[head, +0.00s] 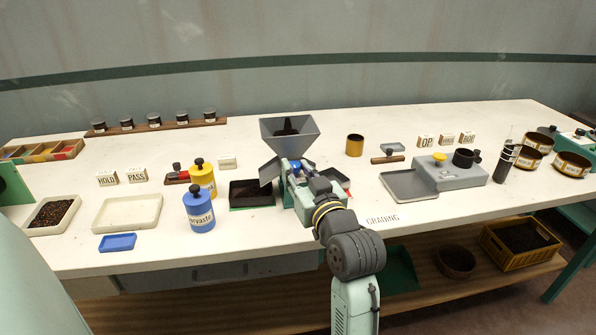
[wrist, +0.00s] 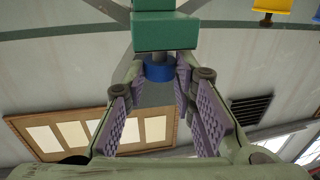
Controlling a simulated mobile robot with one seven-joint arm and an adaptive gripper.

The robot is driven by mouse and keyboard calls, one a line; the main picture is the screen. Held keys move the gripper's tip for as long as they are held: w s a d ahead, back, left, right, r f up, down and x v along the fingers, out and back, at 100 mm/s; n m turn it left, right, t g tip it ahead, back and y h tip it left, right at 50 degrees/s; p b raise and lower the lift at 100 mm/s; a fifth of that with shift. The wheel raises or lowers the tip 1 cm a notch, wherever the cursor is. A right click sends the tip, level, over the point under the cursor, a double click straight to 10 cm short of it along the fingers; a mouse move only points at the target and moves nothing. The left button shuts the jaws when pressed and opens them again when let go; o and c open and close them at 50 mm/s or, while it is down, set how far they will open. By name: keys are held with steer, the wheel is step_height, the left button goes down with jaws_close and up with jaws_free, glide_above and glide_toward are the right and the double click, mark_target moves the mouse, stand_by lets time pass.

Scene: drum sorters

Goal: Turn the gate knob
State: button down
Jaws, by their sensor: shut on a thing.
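The sorter has a grey hopper (head: 289,131) holding dark material, at the middle of the bench. A blue gate knob (wrist: 158,71) sits on a short grey shaft below a green block (wrist: 165,32) in the wrist view. In the head view a bit of its blue (head: 294,163) shows just under the hopper. My gripper (head: 297,171) reaches the sorter from the front and hides most of its lower part. In the wrist view my purple-padded fingers (wrist: 162,75) are shut on the blue knob near their tips. The knob's turn angle cannot be told.
A dark tray (head: 252,193) stands just left of my gripper. Blue (head: 199,213) and yellow (head: 203,175) canisters stand further left. A grey tray (head: 410,186) and a grey box with knobs (head: 448,174) are to the right. The bench front right is clear.

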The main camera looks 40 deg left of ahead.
steer(key=shift+r+m+t+h, duration=0.1)
steer(key=shift+m+t+h, duration=0.2)
steer(key=shift+t, duration=0.1)
steer(key=m+t+h+p, duration=0.2)
steer(key=s+m+t+h, duration=0.1)
steer(key=shift+a+r+t+p, duration=0.1)
steer(key=shift+a+t+p, duration=0.3)
steer(key=m+t+h, duration=0.1)
steer(key=m+h, duration=0.1)
steer(key=m+t+h, duration=0.1)
steer(key=t+h, duration=0.1)
steer(key=shift+s+a+m+h, duration=0.1)
steer(key=shift+a+m+h, duration=0.3)
steer(key=m+h, duration=0.1)
steer(key=h, duration=0.1)
steer(key=m+t+h, duration=0.1)
steer(key=m+h+b, duration=0.1)
steer(key=h, duration=0.1)
steer(key=shift+a+f+m+t+h, duration=0.2)
steer(key=shift+a+m+t+h, duration=0.1)
steer(key=shift+a+m+h+b, duration=0.15)
steer(key=shift+m+h+b, duration=0.4)
steer(key=shift+m+h, duration=0.65)
steer(key=shift+a+m+h+b, duration=0.1)
steer(key=shift+m+h+b, duration=0.5)
steer(key=shift+h, duration=1.1)
steer(key=shift+m+h, duration=0.3)
steer(key=c, duration=1.3)
jaws_free()
